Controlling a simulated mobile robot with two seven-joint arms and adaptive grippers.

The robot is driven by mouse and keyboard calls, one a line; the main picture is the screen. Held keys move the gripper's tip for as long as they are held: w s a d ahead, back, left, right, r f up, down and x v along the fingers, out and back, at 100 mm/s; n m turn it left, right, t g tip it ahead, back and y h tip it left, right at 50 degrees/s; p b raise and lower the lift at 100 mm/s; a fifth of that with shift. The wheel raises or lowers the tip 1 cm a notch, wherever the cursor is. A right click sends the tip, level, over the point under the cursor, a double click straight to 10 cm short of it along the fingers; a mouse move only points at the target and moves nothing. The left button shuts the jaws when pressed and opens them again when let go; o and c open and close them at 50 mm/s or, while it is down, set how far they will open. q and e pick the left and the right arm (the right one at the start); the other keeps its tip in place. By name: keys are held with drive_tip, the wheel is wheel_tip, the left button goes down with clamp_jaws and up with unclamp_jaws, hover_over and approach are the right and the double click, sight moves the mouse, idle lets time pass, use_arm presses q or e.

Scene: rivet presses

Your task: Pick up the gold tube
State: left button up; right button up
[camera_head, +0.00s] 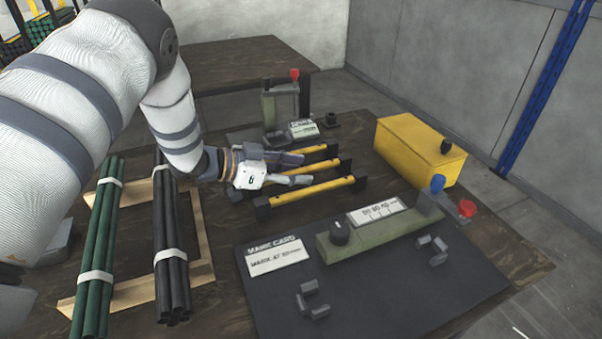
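Three gold tubes lie roughly parallel on dark end supports on the table: the front gold tube (315,189), the middle gold tube (323,166) and the back gold tube (316,149). My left gripper (300,169) reaches in from the left over the rack. Its two fingers are spread, one toward the back tube and one toward the front tube. The middle tube's visible part runs out from between them; its left part is hidden by the gripper. I cannot tell whether the fingers touch any tube. My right gripper is not in view.
Green tubes (97,245) and black tubes (168,240) lie bundled on a wooden frame at left. A yellow box (415,150) stands right of the rack. A dark mat (400,285) with a green press (375,232) is in front. A second press (281,105) stands behind.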

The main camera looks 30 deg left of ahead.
use_arm(q)
drive_tip(key=shift+w, duration=0.1)
clamp_jaws()
